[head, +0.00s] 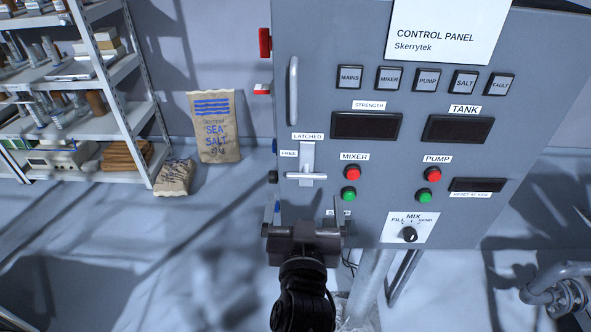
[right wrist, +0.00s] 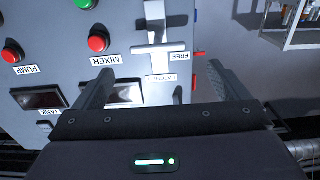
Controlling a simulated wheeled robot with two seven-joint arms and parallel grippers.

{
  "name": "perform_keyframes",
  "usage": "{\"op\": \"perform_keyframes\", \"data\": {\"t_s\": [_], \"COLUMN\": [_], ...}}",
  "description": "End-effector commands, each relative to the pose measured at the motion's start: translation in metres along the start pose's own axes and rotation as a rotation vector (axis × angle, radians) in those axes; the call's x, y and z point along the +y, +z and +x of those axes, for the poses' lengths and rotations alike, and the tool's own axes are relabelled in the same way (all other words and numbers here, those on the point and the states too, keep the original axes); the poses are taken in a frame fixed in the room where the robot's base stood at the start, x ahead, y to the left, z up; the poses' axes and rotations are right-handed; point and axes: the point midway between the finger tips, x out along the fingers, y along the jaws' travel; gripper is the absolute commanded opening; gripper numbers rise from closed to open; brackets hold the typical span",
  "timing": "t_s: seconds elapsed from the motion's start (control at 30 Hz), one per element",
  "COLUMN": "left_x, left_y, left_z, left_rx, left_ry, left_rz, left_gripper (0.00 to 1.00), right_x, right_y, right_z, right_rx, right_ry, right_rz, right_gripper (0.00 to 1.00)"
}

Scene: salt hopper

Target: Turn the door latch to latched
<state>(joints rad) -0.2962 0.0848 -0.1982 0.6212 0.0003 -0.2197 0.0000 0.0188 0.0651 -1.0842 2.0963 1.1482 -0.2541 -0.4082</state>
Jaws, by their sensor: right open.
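The door latch (head: 306,177) is a pale handle on a light upright plate, at the lower left of the grey control cabinet door. Its bar lies level, with one end under the FREE label (head: 288,153). The LATCHED label (head: 307,136) is above the plate. The latch also shows upside down in the right wrist view (right wrist: 158,48). My right gripper (head: 306,207) is open and empty, just below the latch in the head view. Its fingers in the right wrist view (right wrist: 160,70) are spread on either side of the latch plate, with no visible contact. My left gripper is not in view.
The control cabinet (head: 345,75) carries a vertical door handle (head: 293,90), red and green buttons, displays and a MIX knob (head: 410,234). Sea salt bags (head: 215,125) and a shelf (head: 125,70) stand to the left. Pipes (head: 560,290) are at the lower right.

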Motion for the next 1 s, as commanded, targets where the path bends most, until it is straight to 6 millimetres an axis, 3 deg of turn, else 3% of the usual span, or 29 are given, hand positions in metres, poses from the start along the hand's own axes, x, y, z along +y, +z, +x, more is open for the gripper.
{"op": "perform_keyframes", "data": {"t_s": [0.23,0.4,0.8,1.0], "left_x": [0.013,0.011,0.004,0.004], "left_y": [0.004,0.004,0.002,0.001], "left_z": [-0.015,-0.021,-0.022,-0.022], "left_rx": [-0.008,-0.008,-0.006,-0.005], "left_ry": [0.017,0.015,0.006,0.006], "left_rz": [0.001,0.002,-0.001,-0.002], "left_gripper": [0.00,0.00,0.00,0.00], "right_x": [0.000,0.000,0.000,0.000], "right_y": [-0.003,-0.001,0.001,0.001], "right_z": [0.041,0.062,0.072,0.071], "right_rx": [0.003,0.002,-0.001,-0.001], "right_ry": [0.001,0.001,0.000,0.000], "right_rz": [-0.006,-0.005,-0.001,-0.001], "right_gripper": [0.95,0.95,0.95,0.68]}}
